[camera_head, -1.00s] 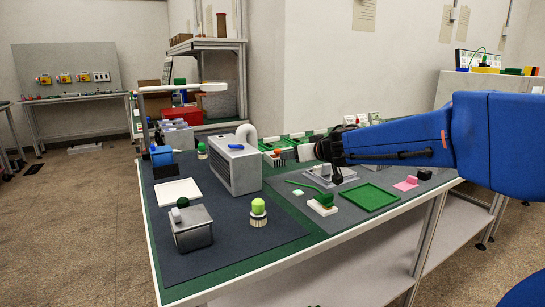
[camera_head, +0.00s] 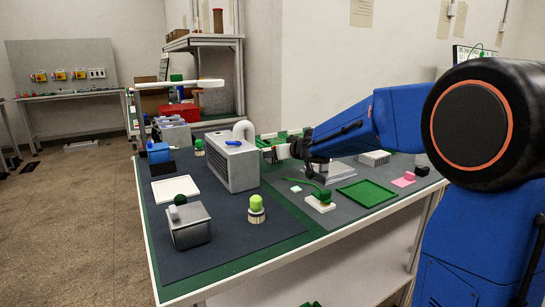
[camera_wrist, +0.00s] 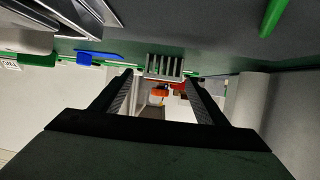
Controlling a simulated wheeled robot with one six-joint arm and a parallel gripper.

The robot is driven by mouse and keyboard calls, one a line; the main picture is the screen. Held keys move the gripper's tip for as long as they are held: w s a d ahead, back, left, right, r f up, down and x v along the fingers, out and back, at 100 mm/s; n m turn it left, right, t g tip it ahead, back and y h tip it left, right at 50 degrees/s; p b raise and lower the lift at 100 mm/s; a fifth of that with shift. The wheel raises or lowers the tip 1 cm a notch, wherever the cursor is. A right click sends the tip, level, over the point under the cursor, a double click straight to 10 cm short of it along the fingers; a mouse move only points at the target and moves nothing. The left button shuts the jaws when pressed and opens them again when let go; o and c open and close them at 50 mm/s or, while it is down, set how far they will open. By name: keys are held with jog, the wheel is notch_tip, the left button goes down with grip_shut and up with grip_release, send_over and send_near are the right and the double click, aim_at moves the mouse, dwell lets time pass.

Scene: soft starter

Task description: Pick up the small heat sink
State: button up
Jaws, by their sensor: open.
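A small grey finned piece (camera_wrist: 163,66), which looks like the small heat sink, shows in the wrist view beyond my fingertips, roughly centred between them. My gripper (camera_wrist: 158,84) is open, with a dark finger on each side and nothing held. In the head view my gripper (camera_head: 313,172) is low over the back of the bench, right of the grey vented box. I cannot clearly make out the small piece there. A larger pale finned block (camera_head: 375,158) lies farther right on the mat.
The grey vented box (camera_head: 233,165) stands left of my gripper. A metal plate (camera_head: 337,174) lies close by it. A green tray (camera_head: 366,193), a small board with a green part (camera_head: 321,202) and a pink piece (camera_head: 404,180) lie in front and to the right.

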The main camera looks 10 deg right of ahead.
jog(key=shift+x, duration=2.75)
jog(key=shift+a+r, duration=0.2)
jog(key=c, duration=1.4)
